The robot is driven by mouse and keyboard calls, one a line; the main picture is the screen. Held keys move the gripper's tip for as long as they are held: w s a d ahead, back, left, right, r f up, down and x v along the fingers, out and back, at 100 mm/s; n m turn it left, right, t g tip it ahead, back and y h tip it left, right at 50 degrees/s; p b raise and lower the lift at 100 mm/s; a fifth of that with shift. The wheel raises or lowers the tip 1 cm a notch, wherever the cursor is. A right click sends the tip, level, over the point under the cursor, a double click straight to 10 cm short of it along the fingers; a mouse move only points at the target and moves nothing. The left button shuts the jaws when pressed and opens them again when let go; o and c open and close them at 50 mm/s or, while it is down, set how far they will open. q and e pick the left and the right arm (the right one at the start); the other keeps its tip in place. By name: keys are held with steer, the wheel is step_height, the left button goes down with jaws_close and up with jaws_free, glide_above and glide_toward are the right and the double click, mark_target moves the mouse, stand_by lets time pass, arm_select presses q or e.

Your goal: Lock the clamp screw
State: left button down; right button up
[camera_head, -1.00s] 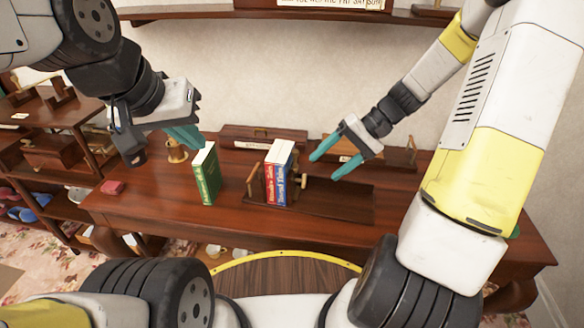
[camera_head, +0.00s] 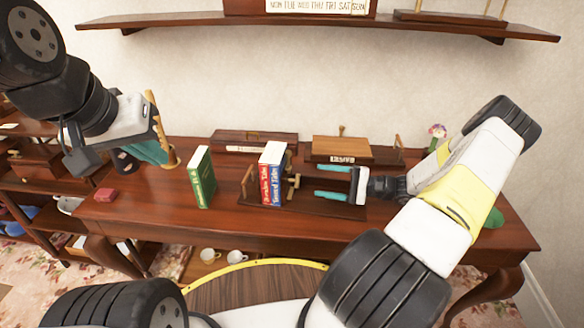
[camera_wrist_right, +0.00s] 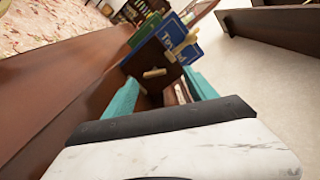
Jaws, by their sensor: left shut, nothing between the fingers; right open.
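The clamp screw (camera_head: 293,184), a pale wood or brass piece with a crossbar, sits just right of the blue book (camera_head: 275,185) and the red book (camera_head: 264,186) in a dark wooden rack (camera_head: 330,208). My right gripper (camera_head: 317,188) is open, its teal fingers pointing left at the screw from a short distance. In the right wrist view the screw's light bar (camera_wrist_right: 154,73) shows between the spread fingers, with the blue book (camera_wrist_right: 172,32) beyond. Whether they touch is unclear. My left gripper (camera_head: 162,156) is shut and empty, over the table's left part.
A green book (camera_head: 201,178) stands on the table (camera_head: 150,215) left of the rack. Wooden boxes (camera_head: 252,136) (camera_head: 340,148) lie behind. A red block (camera_head: 105,195) lies at the left, and a shelf (camera_head: 320,24) hangs above.

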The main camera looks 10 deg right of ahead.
mark_target(294, 181)
steer(key=shift+a+f, duration=0.25)
steer(key=shift+f, duration=0.7)
steer(key=x, duration=0.7)
steer(key=shift+w+r, duration=0.1)
steer(key=shift+r, duration=0.05)
steer(key=c, duration=1.4)
steer(key=m, duration=0.6)
steer(key=shift+w+r, duration=0.1)
steer(key=m, duration=0.6)
steer(key=shift+w, duration=0.1)
